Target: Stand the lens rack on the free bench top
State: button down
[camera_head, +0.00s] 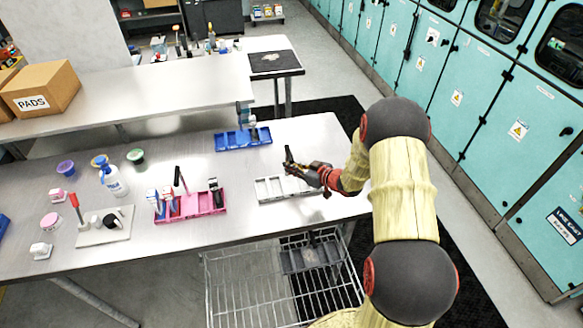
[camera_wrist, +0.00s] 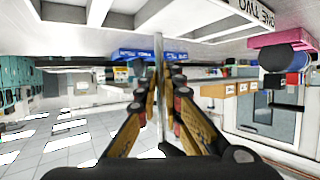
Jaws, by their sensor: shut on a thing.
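A white rack with open compartments (camera_head: 285,188) is at the right part of the bench top (camera_head: 255,215); I take it as the lens rack. It looks empty and level. Whether its base touches the bench I cannot tell. My gripper (camera_head: 314,173) is over the rack's right side. In the wrist view my gripper (camera_wrist: 160,82) is shut on the rack's thin grey upright handle (camera_wrist: 158,50). My fingers hide part of the handle.
A pink rack (camera_head: 190,207) with items stands to the left, a blue rack (camera_head: 243,139) behind. Bottles, tubs and a white stand (camera_head: 105,228) occupy the left side. Bare bench lies between the pink and white racks. A wire cart (camera_head: 240,275) stands below the front edge.

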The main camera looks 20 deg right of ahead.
jog(key=c, duration=2.4)
grip_release()
jog(key=shift+f, duration=0.1)
jog(key=o, duration=0.5)
